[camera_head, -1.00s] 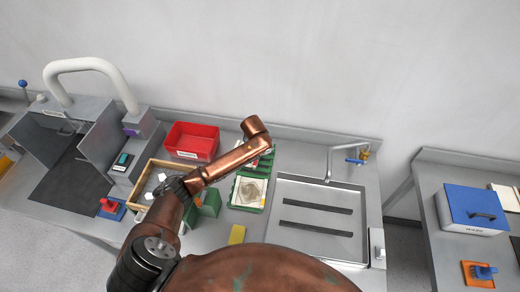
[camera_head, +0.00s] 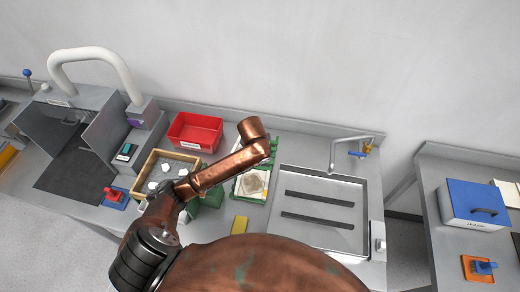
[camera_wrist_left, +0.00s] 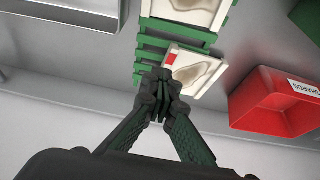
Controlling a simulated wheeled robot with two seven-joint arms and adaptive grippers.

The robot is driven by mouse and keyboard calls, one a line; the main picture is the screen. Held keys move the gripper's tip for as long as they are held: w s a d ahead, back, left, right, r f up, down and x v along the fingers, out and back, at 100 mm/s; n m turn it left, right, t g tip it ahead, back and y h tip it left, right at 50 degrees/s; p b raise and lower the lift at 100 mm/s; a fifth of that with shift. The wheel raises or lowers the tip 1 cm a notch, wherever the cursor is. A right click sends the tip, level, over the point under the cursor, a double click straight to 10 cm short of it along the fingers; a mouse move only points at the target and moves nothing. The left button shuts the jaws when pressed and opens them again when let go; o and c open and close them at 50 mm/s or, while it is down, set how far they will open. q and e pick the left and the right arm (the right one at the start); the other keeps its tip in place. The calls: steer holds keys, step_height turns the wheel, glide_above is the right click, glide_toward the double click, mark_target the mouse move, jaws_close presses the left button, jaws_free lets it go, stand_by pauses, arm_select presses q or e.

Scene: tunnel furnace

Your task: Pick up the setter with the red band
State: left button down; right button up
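The setter with the red band (camera_wrist_left: 200,73) is a pale plate with a brownish oval patch. In the left wrist view it sits at the near end of a green slatted rack (camera_wrist_left: 151,45). My left gripper (camera_wrist_left: 162,78) has its fingers drawn together at the setter's edge, beside the red mark, and looks shut on it. Whether the setter is clear of the rack cannot be told. A second pale setter (camera_wrist_left: 190,10) lies farther along the rack. In the head view my copper arm hides the gripper and part of the rack; one setter (camera_head: 252,184) shows there. My right gripper is not in view.
A red box (camera_head: 195,117) stands at the back, left of the rack. A wooden tray (camera_head: 190,157) with white pieces lies in front of it. A metal basin (camera_head: 340,240) with a tap is right of the rack. A yellow block (camera_head: 239,225) lies in front.

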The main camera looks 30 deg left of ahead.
arm_select(q)
steer(key=c, duration=2.6)
jaws_free()
steer(key=shift+c, duration=0.2)
steer(key=o, duration=2.1)
steer(key=shift+r, duration=0.1)
steer(key=shift+v, duration=5.95)
